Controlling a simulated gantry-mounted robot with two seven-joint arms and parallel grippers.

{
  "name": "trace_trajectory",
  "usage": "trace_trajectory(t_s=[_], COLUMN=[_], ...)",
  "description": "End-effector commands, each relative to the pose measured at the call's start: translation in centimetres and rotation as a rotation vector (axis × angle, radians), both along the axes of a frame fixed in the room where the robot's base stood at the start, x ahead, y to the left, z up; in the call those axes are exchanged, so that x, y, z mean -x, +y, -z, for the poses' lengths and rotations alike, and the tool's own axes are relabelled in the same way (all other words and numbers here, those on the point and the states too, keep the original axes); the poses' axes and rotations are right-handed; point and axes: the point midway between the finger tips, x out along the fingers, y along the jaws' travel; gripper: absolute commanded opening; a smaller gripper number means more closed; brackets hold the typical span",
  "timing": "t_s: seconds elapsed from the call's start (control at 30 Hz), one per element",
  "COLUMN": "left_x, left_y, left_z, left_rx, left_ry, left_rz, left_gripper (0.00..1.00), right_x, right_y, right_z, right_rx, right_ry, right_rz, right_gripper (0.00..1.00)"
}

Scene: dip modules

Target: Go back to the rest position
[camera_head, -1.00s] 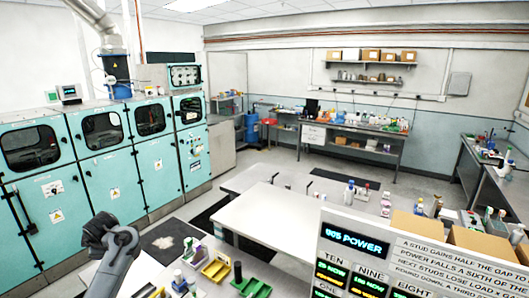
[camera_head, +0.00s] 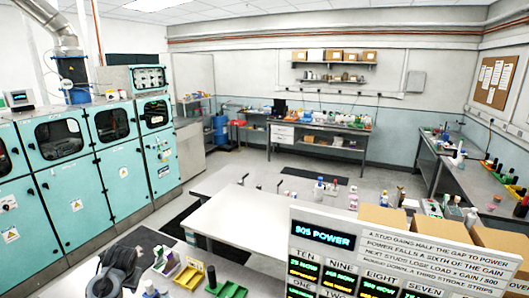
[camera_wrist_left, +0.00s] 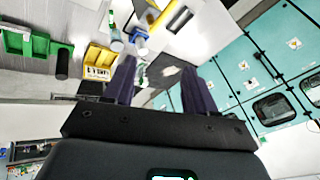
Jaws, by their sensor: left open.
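My left gripper (camera_wrist_left: 158,85) shows in the left wrist view with its two dark fingers apart and nothing between them. In the head view a dark grey part of my left arm shows at the lower left, and its fingertips cannot be made out there. My right gripper is in neither view.
A yellow tray (camera_head: 188,278) and a green tray (camera_head: 228,290) lie on the near bench. A sign board with lit displays (camera_head: 330,240) stands at the lower right, with cardboard boxes (camera_head: 383,215) behind. A white table (camera_head: 245,215) is largely clear. Teal cabinets (camera_head: 80,215) line the left.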

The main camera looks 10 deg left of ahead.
Motion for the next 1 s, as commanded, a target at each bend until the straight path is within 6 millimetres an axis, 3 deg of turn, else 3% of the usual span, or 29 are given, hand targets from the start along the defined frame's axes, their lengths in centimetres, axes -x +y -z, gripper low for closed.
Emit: trace_trajectory(t_s=[0.17,0.27,0.4,0.5,0.7,0.8,1.0], left_x=[3.5,7.0,13.4,18.6,28.4,32.0,36.8], left_y=[-6.2,-10.7,-17.0,-21.2,-27.5,-29.3,-31.3], left_z=[5.8,9.2,12.9,14.3,14.0,12.9,10.7], left_rx=[-0.004,0.012,0.06,0.109,0.22,0.266,0.331], left_ry=[0.027,0.041,0.053,0.058,0.052,0.047,0.035], left_rz=[0.112,0.187,0.287,0.344,0.41,0.422,0.424], left_gripper=[0.56,0.56,0.56,0.56,0.56,0.56,0.56], right_x=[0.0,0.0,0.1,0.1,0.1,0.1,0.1], right_y=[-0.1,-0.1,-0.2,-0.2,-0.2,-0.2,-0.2], right_z=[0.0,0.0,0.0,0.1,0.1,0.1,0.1], right_rx=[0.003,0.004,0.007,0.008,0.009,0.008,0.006], right_ry=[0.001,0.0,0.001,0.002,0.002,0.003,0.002], right_rz=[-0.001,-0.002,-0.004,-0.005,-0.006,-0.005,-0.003], right_gripper=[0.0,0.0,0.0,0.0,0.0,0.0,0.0])
